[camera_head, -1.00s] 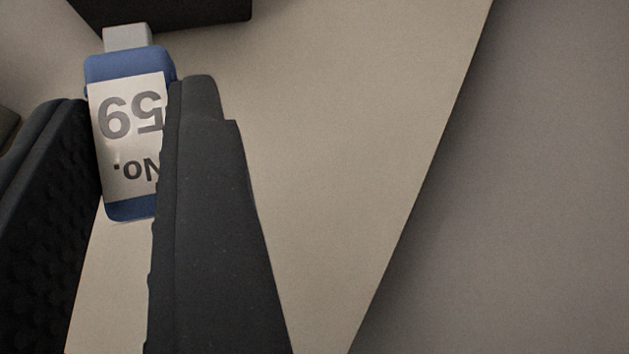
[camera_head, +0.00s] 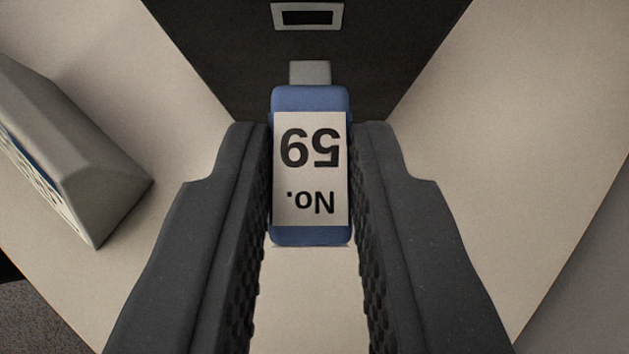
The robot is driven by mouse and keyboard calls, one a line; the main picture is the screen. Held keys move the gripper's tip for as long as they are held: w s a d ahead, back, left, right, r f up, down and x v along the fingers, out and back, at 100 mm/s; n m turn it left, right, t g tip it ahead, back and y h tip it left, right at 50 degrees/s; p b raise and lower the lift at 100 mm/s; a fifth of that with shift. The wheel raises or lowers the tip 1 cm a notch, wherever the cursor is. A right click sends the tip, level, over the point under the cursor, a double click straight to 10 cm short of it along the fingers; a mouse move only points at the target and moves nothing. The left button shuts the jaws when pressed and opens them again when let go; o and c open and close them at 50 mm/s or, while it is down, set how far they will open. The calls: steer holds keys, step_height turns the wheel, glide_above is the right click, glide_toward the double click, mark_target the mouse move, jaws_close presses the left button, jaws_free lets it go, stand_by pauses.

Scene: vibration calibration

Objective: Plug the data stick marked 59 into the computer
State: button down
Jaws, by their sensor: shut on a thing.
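The data stick (camera_head: 311,235) is blue with a white label reading "No. 59", upside down in the picture. Its grey metal plug (camera_head: 310,73) points up the picture. My gripper (camera_head: 312,150) is shut on the stick, one finger on each side. The computer (camera_head: 330,60) is a dark box at the top of the view. Its light-framed rectangular port (camera_head: 307,17) lies ahead of the plug, roughly in line with it. A gap shows between the plug and the port.
A beige table top (camera_head: 490,160) spreads around the computer, with bare room on the right. A grey wedge-shaped block (camera_head: 90,160) with a blue and white face stands at the left. The table's edges show at lower left and lower right.

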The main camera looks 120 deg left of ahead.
steer(key=shift+s+a+r+b, duration=0.25)
steer(key=shift+a+b, duration=0.1)
steer(key=shift+b, duration=0.35)
stand_by(0.4)
steer(key=shift+s+a+f+b, duration=0.1)
steer(key=shift+s+a+b, duration=0.35)
steer(key=shift+b, duration=2.4)
stand_by(4.0)
